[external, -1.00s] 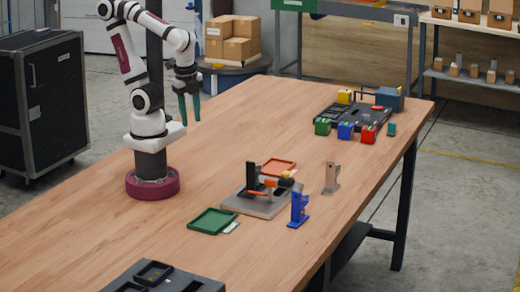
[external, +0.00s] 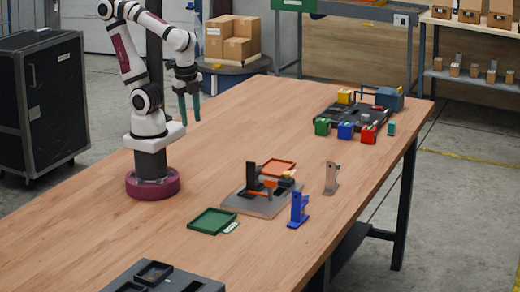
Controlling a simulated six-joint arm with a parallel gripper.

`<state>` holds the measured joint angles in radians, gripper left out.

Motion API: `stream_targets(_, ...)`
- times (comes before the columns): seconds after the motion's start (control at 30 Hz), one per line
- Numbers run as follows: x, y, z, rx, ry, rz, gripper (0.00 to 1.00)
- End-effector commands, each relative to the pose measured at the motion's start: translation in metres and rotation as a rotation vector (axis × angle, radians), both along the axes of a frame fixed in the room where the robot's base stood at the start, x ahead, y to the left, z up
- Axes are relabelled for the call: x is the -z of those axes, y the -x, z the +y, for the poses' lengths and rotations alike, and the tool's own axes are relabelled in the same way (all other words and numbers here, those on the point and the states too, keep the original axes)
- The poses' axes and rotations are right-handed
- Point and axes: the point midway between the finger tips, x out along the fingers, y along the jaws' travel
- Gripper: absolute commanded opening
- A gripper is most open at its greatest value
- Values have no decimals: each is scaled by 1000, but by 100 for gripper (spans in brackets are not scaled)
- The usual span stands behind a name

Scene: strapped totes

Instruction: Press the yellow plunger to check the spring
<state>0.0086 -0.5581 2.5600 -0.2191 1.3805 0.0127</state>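My gripper (external: 190,110) hangs with its teal fingers pointing down, apart and with nothing between them. It is high above the far left part of the table, well away from the fixture. The grey fixture plate (external: 254,206) sits mid-table with a black upright post and orange parts on it. A small yellow piece (external: 287,174) shows at its back right; it may be the yellow plunger, but it is too small to be sure. A yellow block (external: 345,96) also stands at the back of the dark tray at the far right.
A green tray (external: 212,221), an orange tray (external: 279,166), a blue stand (external: 298,209) and a beige stand (external: 331,178) surround the fixture. The dark tray (external: 350,116) has green, blue and red blocks along its front. A dark grey tray (external: 195,279) lies near. The table's left middle is clear.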

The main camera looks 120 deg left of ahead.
Motion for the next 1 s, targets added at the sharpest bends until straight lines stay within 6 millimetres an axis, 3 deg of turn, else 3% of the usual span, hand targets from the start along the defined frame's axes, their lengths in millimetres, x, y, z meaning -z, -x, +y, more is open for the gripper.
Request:
stream_targets(0.03,0,0,0,0,0,0,30)
stream_targets(0.2,0,0,0,0,0,0,0)
stream_targets(1.0,0,0,0,0,0,0,0)
